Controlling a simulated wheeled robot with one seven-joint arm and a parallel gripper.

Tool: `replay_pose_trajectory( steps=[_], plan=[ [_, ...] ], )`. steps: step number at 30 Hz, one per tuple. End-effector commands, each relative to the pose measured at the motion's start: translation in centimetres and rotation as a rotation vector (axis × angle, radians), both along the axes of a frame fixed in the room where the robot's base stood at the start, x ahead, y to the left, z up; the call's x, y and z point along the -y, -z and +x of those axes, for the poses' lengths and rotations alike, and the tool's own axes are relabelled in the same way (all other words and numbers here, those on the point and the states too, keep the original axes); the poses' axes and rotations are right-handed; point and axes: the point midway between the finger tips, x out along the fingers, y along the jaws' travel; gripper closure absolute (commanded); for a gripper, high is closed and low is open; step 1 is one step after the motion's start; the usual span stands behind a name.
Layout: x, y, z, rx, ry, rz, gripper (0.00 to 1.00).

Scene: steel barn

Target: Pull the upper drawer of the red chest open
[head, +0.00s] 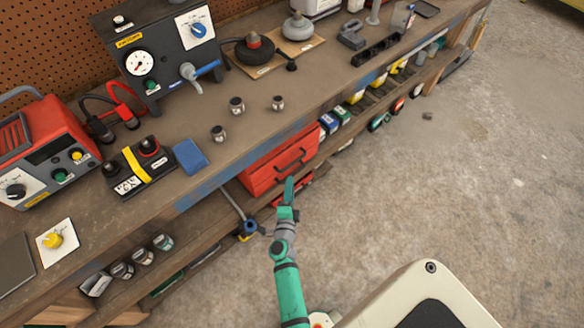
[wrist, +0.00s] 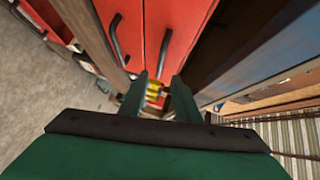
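The red chest (head: 262,175) sits under the workbench top, its front facing the floor area. In the wrist view its upper drawer (wrist: 185,25) is on the right and its lower drawer (wrist: 128,12) on the left; both look shut. The upper drawer's dark bar handle (wrist: 164,50) appears between the lines of my fingers, and the lower drawer's handle (wrist: 114,42) lies to their left. My green gripper (wrist: 160,80) is open, its fingers apart, close to the chest front. It also shows in the head view (head: 290,184). I cannot tell whether the fingers reach around the handle.
The workbench (head: 330,85) overhangs the chest, with its blue-painted edge beside my gripper in the wrist view. A wooden shelf (wrist: 88,30) runs below the drawers. A blue-ended tool (head: 247,228) juts out left of my gripper.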

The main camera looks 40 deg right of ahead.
Motion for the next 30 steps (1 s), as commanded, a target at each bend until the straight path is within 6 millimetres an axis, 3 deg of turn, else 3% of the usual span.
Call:
replay_pose_trajectory(
  steps=[15,30],
  plan=[
    [5.2,1.0,6.0,0.000,0.000,-0.003,0.71],
    [6.4,1.3,7.2,-0.001,0.001,-0.002,0.71]
  ],
)
